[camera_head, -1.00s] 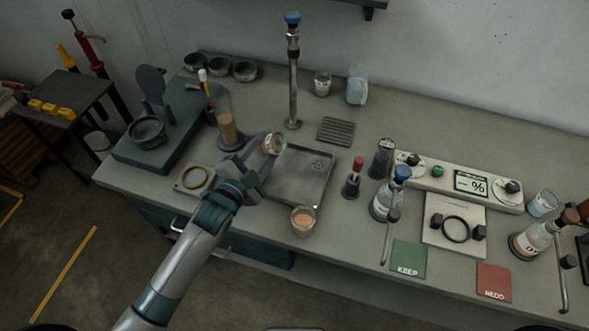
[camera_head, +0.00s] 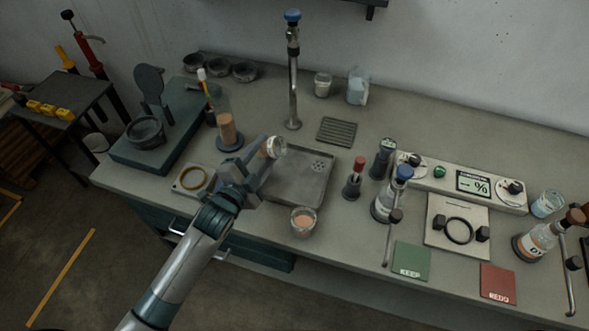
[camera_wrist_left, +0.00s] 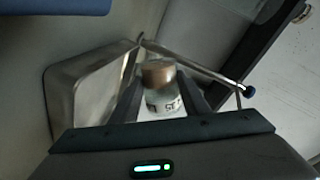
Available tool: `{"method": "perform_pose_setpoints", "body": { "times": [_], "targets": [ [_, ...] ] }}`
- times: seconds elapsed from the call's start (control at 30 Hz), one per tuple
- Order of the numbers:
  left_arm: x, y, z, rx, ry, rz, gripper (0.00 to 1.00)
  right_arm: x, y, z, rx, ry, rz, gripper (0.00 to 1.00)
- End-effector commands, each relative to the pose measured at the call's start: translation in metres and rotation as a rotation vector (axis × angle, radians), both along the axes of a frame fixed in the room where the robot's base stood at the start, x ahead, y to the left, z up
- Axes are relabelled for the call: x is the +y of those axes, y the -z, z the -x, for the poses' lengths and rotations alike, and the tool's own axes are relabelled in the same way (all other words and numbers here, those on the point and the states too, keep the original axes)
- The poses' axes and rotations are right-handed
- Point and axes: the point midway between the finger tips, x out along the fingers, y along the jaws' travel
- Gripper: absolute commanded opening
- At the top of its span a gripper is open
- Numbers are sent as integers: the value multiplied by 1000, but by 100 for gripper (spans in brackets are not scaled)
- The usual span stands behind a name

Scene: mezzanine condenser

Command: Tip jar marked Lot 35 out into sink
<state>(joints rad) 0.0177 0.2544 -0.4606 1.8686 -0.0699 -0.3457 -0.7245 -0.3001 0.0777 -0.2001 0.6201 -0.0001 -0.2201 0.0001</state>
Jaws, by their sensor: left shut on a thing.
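My left gripper (camera_head: 258,163) is shut on a small clear jar (camera_head: 274,147) with a white label. It holds the jar tilted over the left back part of the shallow metal sink (camera_head: 305,185). In the left wrist view the jar (camera_wrist_left: 160,88) sits between the fingers, with brownish contents at its far end. Its label shows dark characters that I cannot read surely. The sink's metal wall (camera_wrist_left: 62,95) shows to the left of the jar there. No stream from the jar is visible. My right gripper is not in view.
A second jar with orange contents (camera_head: 304,221) stands at the sink's front edge. A tall tap (camera_head: 293,80) rises behind the sink. A cylinder with brown liquid (camera_head: 227,130) stands close to the left.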

Motion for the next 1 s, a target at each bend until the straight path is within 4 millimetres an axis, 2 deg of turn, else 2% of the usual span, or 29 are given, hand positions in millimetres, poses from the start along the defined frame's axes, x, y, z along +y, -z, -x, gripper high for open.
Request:
{"method": "perform_pose_setpoints", "body": {
  "times": [1.0],
  "targets": [
    [-1,5,0,-43,0,-104,14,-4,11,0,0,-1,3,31]
  ]
}}
